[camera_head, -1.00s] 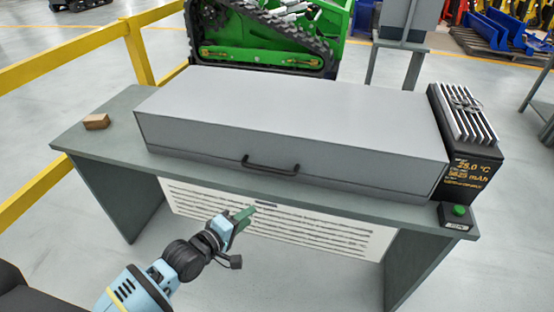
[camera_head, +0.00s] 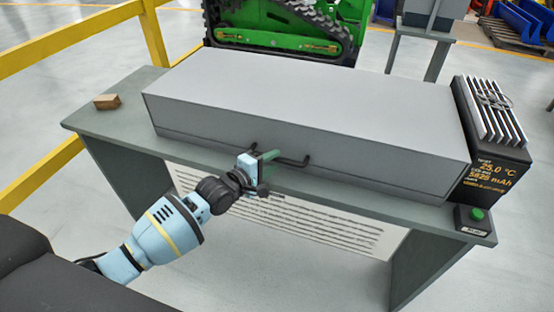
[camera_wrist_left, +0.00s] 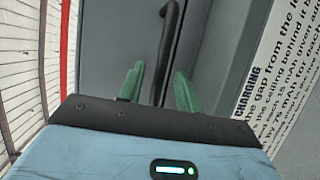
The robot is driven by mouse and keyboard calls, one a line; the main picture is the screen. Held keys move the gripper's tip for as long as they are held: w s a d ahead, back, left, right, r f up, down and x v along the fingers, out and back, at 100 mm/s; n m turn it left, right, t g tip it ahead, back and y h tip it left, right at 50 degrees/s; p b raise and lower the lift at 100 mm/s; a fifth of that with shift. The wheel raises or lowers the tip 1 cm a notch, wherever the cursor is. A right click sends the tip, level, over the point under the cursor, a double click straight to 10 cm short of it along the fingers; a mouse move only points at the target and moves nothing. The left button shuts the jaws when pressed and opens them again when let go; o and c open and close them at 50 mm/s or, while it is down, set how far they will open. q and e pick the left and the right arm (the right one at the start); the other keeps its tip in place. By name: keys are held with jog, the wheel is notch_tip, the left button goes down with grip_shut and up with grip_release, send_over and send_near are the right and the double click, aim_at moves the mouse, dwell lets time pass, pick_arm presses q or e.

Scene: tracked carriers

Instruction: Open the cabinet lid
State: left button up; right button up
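The grey cabinet (camera_head: 300,105) is a long low box lying on a dark table, with its lid closed. A black bar handle (camera_head: 290,161) sits on its front face, and it also shows in the left wrist view (camera_wrist_left: 168,50). My left gripper (camera_head: 268,160) is at the left part of the handle. In the left wrist view its two green fingers (camera_wrist_left: 158,88) are apart, with the end of the handle between them. I cannot tell whether the fingers touch it. My right gripper is not in view.
The table (camera_head: 120,125) carries a small brown block (camera_head: 107,102) at left. A black battery unit (camera_head: 488,150) and a box with a green button (camera_head: 476,216) stand at right. A yellow railing (camera_head: 60,60) runs along the left. A green tracked machine (camera_head: 270,40) stands behind.

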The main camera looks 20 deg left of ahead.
pick_arm(q)
jog(key=shift+x, duration=1.15)
grip_shut()
